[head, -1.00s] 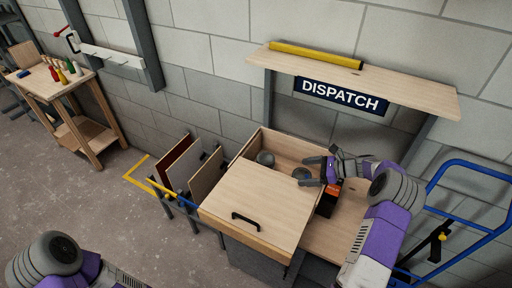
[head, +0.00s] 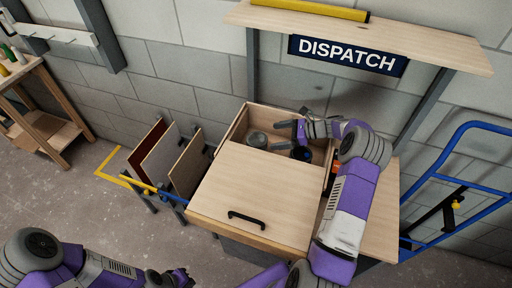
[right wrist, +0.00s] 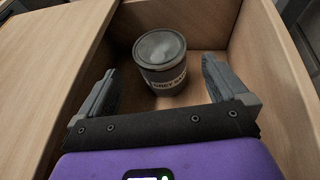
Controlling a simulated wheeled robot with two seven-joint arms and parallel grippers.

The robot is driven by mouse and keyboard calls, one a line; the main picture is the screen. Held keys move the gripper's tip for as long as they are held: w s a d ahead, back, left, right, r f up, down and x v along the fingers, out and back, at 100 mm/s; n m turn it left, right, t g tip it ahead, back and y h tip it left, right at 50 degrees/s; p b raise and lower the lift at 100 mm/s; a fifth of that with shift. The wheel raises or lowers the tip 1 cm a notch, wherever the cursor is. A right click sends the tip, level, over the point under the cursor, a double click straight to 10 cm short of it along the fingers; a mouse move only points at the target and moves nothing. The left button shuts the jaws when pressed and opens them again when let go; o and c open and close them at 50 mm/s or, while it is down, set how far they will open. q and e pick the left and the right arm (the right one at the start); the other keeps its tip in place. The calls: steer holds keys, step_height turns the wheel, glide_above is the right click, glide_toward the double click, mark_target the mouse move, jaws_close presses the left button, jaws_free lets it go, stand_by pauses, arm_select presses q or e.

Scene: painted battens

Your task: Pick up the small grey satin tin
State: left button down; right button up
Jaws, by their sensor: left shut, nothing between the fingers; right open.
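The small grey tin (head: 257,139) stands upright inside the wooden box (head: 232,128), in its open back part. In the right wrist view the grey tin (right wrist: 163,62) shows a round lid and a label with "GREY" and part of a second word. My right gripper (head: 284,135) is open over the box, to the right of the tin. Its fingers show left and right of the tin in the right wrist view, with the tin ahead and no contact visible. My left gripper (head: 176,279) is shut and empty at the bottom of the head view, far from the box.
A wooden lid panel with a black handle (head: 247,220) covers the front of the box. Upright boards (head: 163,157) are at left, a blue trolley (head: 470,185) at right. A shelf (head: 370,35) hangs above.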

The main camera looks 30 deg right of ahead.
mark_target(259, 139)
steer(key=x, duration=0.9)
steer(key=shift+a+f, duration=0.15)
steer(key=shift+f, duration=0.1)
steer(key=shift+r, duration=0.1)
steer(key=c, duration=1.1)
